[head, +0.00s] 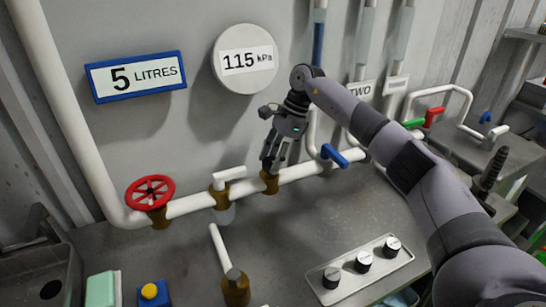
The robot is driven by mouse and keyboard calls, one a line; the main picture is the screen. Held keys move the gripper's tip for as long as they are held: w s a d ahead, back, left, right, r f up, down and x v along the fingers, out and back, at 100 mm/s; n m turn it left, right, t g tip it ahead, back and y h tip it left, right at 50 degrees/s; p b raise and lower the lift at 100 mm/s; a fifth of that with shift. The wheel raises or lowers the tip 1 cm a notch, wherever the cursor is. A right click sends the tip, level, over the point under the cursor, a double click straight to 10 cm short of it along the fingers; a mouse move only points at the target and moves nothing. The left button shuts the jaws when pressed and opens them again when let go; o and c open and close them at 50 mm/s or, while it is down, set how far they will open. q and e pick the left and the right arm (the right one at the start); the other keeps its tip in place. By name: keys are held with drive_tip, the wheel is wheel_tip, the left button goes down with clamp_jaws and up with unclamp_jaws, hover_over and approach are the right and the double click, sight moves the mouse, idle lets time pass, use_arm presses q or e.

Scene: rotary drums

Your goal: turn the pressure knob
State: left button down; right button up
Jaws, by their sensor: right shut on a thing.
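My right gripper (269,163) reaches in from the right and points down at a brass fitting (270,183) on the white pipe. Its fingers are shut on the small part at the top of this fitting, probably the pressure knob, which they mostly hide. A round gauge (245,82) reading 115 kPa is on the wall above and left of the gripper. My left gripper is not in view.
A red handwheel (150,191), a white-handled valve (221,187) and a blue lever (334,155) are along the pipe. A panel with three black knobs (363,262) lies in front. A blue-framed "5 LITRES" sign (136,76) is at left.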

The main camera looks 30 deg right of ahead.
drive_tip(key=shift+w+r+n+g, duration=0.1)
drive_tip(key=shift+n+g, duration=0.3)
drive_tip(key=shift+n, duration=0.75)
drive_tip(key=shift+w+n+g, duration=0.1)
drive_tip(key=shift+n+g, duration=0.3)
drive_tip(key=shift+n, duration=0.75)
drive_tip(key=o, duration=1.2)
drive_tip(key=shift+c, duration=0.2)
drive_tip(key=v, duration=0.7)
drive_tip(key=shift+r, duration=0.15)
drive_tip(key=shift+s+d, duration=0.1)
